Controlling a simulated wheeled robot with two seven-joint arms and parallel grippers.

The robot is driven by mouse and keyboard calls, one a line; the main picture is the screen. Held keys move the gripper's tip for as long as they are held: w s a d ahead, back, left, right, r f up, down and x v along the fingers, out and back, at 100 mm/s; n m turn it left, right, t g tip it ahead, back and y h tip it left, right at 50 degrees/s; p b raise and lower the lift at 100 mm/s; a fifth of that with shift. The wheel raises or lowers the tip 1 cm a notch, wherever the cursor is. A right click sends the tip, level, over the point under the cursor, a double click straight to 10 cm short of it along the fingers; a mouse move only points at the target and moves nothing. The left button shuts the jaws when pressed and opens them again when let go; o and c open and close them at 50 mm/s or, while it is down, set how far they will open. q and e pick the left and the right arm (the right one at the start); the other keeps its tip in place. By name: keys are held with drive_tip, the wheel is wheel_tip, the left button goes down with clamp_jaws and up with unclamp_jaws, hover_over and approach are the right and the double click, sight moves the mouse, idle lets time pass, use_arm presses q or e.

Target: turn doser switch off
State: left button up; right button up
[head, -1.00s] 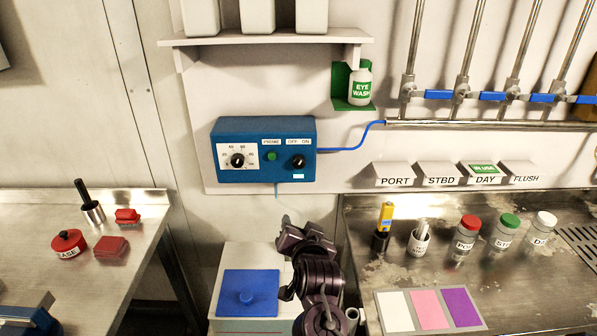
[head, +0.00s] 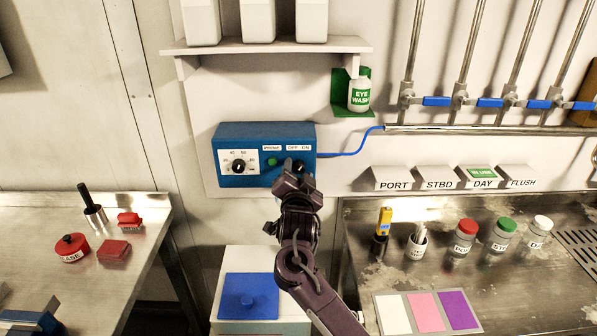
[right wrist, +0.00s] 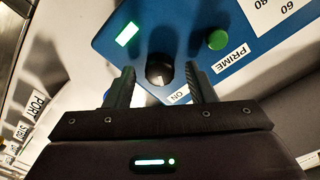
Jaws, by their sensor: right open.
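The blue doser box (head: 233,178) hangs on the wall below the shelf. It has a dial (head: 239,166), a green PRIME button (head: 272,161) and a black OFF/ON switch knob. The knob (right wrist: 160,70) shows in the right wrist view between the fingers of my right gripper (right wrist: 161,75). A lit green indicator (right wrist: 127,34) shows beside it. In the head view my right gripper (head: 296,170) is open in front of the switch, partly hiding it. I cannot tell whether the fingers touch the knob, nor which way it points. My left gripper is not in view.
A blue hose (head: 345,154) leaves the box's right side. The eye wash bottle (head: 359,94) stands up and right of it. A white cabinet with a blue lid (head: 248,294) is below. Benches with bottles and red items stand on both sides.

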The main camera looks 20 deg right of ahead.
drive_tip(key=c, duration=1)
drive_tip(key=shift+n, duration=0.4)
drive_tip(key=n+p, duration=0.3)
drive_tip(key=n, duration=0.1)
drive_tip(key=shift+r+n, duration=0.1)
drive_tip(key=shift+n, duration=0.3)
drive_tip(key=n+p, duration=0.2)
drive_tip(key=n, duration=0.1)
drive_tip(key=shift+n+p, duration=0.75)
drive_tip(key=shift+n, duration=0.95)
drive_tip(key=shift+o, duration=0.2)
drive_tip(key=shift+f, duration=0.2)
